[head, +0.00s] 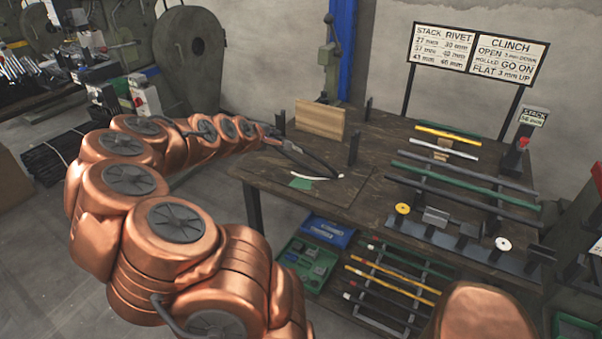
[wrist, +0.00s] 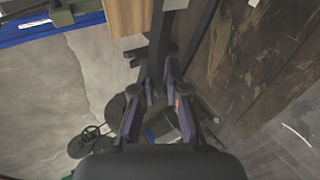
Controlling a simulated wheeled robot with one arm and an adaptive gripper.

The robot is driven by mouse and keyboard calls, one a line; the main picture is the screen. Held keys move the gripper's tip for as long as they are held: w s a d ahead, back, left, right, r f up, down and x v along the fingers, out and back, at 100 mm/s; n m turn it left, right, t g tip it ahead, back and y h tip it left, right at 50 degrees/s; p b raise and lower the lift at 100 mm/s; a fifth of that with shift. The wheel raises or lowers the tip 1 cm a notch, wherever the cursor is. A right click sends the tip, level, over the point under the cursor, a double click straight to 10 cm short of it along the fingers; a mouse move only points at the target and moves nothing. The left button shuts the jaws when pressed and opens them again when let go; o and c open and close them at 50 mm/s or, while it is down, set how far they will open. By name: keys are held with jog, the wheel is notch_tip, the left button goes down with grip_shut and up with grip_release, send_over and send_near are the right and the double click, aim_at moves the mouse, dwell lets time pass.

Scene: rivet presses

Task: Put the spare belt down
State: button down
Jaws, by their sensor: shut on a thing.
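My gripper (head: 283,143) is over the left part of the workbench, by the upright wooden board. In the wrist view its two fingers (wrist: 158,112) are shut on a thin dark thing, which I take to be the spare belt. In the head view a dark strip, seemingly the belt (head: 318,162), slants down right from the gripper towards the bench top. I cannot tell whether its lower end touches the bench.
The wooden board (head: 320,120) stands among dark posts (head: 354,148) on the workbench (head: 385,150). Coloured rods lie on racks to the right, with a yellow disc (head: 403,208) in front. Below are a green bin (head: 303,262) and a rod rack. Signs stand behind.

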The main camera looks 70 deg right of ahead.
jog(key=c, duration=1.4)
grip_release()
jog(key=shift+o, duration=0.2)
jog(key=shift+v, duration=2)
jog(key=v, duration=0.4)
jog(key=shift+b, duration=0.3)
